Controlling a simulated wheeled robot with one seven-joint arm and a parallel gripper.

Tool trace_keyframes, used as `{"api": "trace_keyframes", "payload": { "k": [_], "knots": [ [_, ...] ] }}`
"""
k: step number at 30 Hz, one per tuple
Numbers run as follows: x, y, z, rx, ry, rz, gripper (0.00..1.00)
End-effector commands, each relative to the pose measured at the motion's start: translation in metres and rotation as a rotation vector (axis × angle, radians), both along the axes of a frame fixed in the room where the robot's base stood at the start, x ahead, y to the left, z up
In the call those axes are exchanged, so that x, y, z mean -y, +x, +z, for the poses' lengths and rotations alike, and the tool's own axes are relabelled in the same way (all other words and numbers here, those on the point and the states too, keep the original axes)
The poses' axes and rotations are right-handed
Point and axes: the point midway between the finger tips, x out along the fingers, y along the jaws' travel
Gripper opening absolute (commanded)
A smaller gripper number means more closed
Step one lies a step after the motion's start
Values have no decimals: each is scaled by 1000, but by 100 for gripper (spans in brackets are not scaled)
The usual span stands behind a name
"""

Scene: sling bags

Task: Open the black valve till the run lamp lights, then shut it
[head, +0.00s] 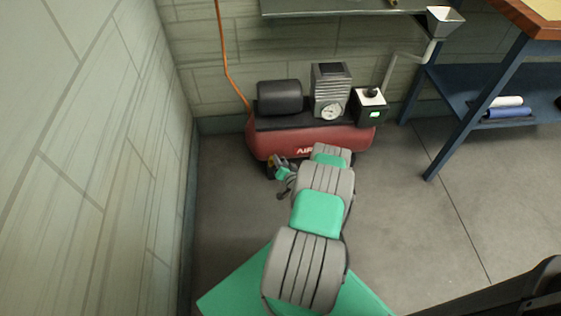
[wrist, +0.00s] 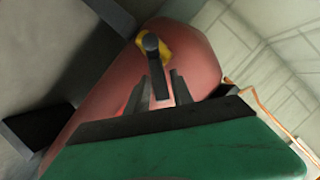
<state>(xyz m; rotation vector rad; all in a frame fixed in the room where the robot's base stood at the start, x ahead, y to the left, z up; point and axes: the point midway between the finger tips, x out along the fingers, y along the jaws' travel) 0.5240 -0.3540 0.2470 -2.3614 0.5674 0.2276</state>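The red compressor tank (head: 330,140) stands on the floor by the back wall. The black valve (wrist: 158,72) has a rounded end and a bar-like handle, with a yellow part (wrist: 167,42) behind it on the tank's end. In the head view the yellow part (head: 272,161) shows at the tank's lower left, and my gripper (head: 283,173) is close to it. In the wrist view my gripper (wrist: 160,92) is open. The valve handle appears between its fingers, with red gaps on both sides; contact is not clear. A green lamp (head: 374,114) glows on the black box (head: 369,103).
A black motor (head: 280,97) and a grey finned pump with a gauge (head: 331,112) sit on the tank. An orange hose (head: 226,70) runs up the wall. A blue-legged bench (head: 450,135) stands right.

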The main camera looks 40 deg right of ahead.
Motion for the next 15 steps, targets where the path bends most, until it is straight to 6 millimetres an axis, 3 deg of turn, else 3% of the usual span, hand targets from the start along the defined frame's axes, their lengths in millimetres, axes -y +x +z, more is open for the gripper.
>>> {"api": "trace_keyframes", "payload": {
  "k": [9, 15],
  "knots": [
    [0, 0, 0, 0, 0, 0, 1],
    [0, 0, 0, 0, 0, 0, 0]
  ]
}}
